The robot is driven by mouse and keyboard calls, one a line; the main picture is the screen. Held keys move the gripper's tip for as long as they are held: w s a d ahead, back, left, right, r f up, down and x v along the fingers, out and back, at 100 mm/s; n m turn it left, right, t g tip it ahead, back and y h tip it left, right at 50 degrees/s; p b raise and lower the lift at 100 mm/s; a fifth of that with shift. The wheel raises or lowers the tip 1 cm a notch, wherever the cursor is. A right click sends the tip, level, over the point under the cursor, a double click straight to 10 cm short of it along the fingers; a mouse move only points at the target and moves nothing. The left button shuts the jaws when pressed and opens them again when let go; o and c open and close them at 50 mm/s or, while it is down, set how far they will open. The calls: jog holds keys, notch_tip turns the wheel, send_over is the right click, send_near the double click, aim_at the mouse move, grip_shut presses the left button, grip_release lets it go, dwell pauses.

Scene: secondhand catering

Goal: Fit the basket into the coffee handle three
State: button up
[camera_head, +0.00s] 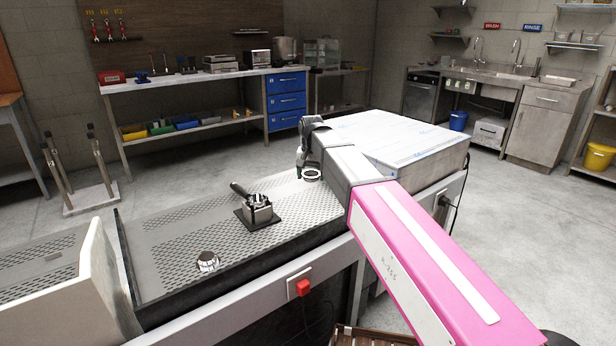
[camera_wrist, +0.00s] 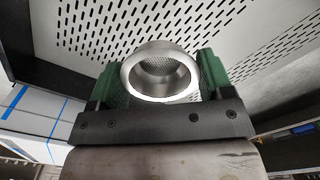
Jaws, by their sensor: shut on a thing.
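My gripper (camera_wrist: 158,82) is shut on the basket, with a green pad on each side of it. The basket (camera_wrist: 160,72) is a round silver metal cup with a bright rim and a perforated inside. In the head view my gripper (camera_head: 303,163) is over the far end of the perforated counter top. A pale ring (camera_head: 311,169) shows beside the fingers; it looks like the basket's rim. The coffee handle (camera_head: 257,201) sits apart on a dark square stand, left of my gripper, its black grip pointing up and left. No number is legible on it.
A silver round piece (camera_head: 207,261) lies on the perforated counter (camera_head: 180,255) at front left. A large pale box (camera_head: 395,140) stands beyond my arm. A white panel (camera_head: 95,275) rises at the left. The counter between my gripper and the stand is clear.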

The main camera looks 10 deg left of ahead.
jog(key=shift+s+r, duration=0.2)
jog(key=shift+s, duration=0.2)
send_near(256, 195)
jog(key=s+d, duration=0.1)
jog(key=s, duration=0.2)
jog(key=shift+w+d+f, duration=0.1)
jog(key=shift+f, duration=1.7)
jog(key=shift+w+d+f, duration=0.1)
jog(key=shift+f, duration=2.35)
jog(key=shift+c, duration=1.2)
jog(key=o, duration=1)
jog(key=shift+r, duration=0.15)
notch_tip(256, 195, up, 7)
